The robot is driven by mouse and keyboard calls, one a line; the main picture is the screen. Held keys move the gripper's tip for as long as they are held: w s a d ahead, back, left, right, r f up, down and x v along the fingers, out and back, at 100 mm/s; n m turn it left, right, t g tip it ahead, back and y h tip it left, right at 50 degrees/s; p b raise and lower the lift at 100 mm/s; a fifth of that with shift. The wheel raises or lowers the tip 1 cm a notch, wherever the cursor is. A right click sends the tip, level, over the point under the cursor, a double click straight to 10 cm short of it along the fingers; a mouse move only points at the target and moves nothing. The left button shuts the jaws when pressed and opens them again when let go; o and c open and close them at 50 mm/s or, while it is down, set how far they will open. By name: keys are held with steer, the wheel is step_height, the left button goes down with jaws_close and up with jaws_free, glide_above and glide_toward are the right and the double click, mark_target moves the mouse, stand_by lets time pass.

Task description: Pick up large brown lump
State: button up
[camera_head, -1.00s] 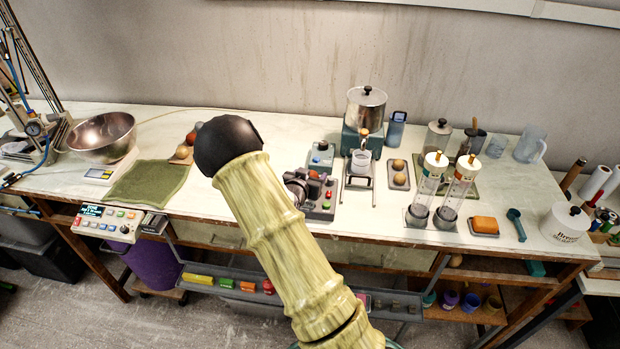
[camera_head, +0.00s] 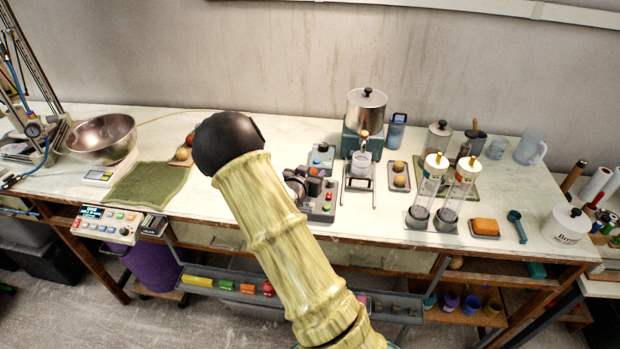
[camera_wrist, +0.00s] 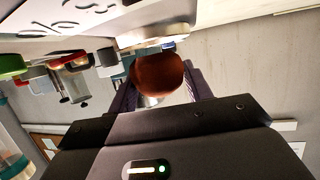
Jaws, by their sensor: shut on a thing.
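My gripper (camera_wrist: 162,84) is shut on a large brown lump (camera_wrist: 158,72), which shows smooth and rounded between the two dark fingers in the wrist view. In the head view the gripper is hidden behind my own arm and its black rounded wrist. I cannot tell whether this is the held one.
A green cloth (camera_head: 145,185) and a metal bowl (camera_head: 102,137) on a scale are to the left.

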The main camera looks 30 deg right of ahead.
step_height(320, 180, up, 8)
steer(key=shift+r, duration=0.25)
steer(key=shift+f, duration=0.1)
stand_by(0.7)
